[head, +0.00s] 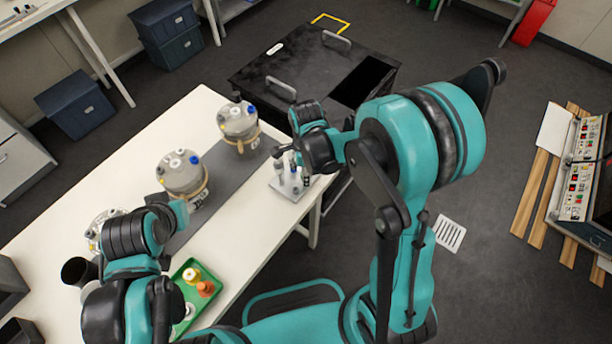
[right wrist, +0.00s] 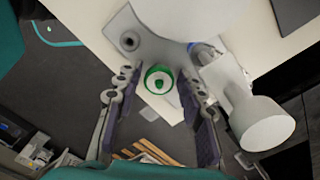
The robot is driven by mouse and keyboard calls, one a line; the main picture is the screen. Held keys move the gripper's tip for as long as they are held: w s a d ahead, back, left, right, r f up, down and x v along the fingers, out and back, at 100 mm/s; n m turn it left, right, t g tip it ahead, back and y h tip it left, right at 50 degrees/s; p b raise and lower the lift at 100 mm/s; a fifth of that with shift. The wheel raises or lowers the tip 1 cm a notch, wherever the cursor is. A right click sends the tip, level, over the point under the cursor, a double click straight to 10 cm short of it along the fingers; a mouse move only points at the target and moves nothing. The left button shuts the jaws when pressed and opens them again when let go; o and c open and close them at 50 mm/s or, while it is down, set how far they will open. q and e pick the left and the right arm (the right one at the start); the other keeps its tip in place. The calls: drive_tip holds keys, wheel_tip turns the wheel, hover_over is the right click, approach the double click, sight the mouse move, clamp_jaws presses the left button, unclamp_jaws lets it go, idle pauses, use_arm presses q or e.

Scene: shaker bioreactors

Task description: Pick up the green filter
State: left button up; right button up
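The green filter (right wrist: 158,82) shows in the right wrist view as a green ring with a green knob at its centre. It lies between the two spread fingers of my right gripper (right wrist: 160,108), with a gap on each side. In the head view my right gripper (head: 285,153) is above the grey plate (head: 290,188) with small metal cylinders at the table's right end. I cannot make out the filter there.
Vessels (head: 238,122) and (head: 182,174) stand on the white table (head: 245,228). A green tray (head: 222,300) with yellow and orange caps lies near the front. In the right wrist view, a large white cylinder (right wrist: 268,128) is close to the right finger. A black cabinet (head: 310,65) stands behind.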

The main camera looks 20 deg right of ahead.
drive_tip(key=c, duration=0.5)
drive_tip(key=shift+r, duration=0.2)
drive_tip(key=shift+r, duration=0.25)
drive_tip(key=r, duration=0.1)
drive_tip(key=r+p, duration=0.2)
drive_tip(key=r, duration=0.1)
drive_tip(key=shift+s+d, duration=0.2)
drive_tip(key=shift+s, duration=0.05)
drive_tip(key=s+d+r+p, duration=0.1)
drive_tip(key=s+d+r, duration=0.1)
drive_tip(key=d, duration=0.1)
drive_tip(key=s+d+r+p, duration=0.1)
drive_tip(key=s+d+r, duration=0.3)
drive_tip(key=s+d, duration=0.1)
drive_tip(key=shift+d+r+p, duration=0.15)
drive_tip(key=shift+d+p, duration=0.15)
drive_tip(key=shift+p, duration=0.1)
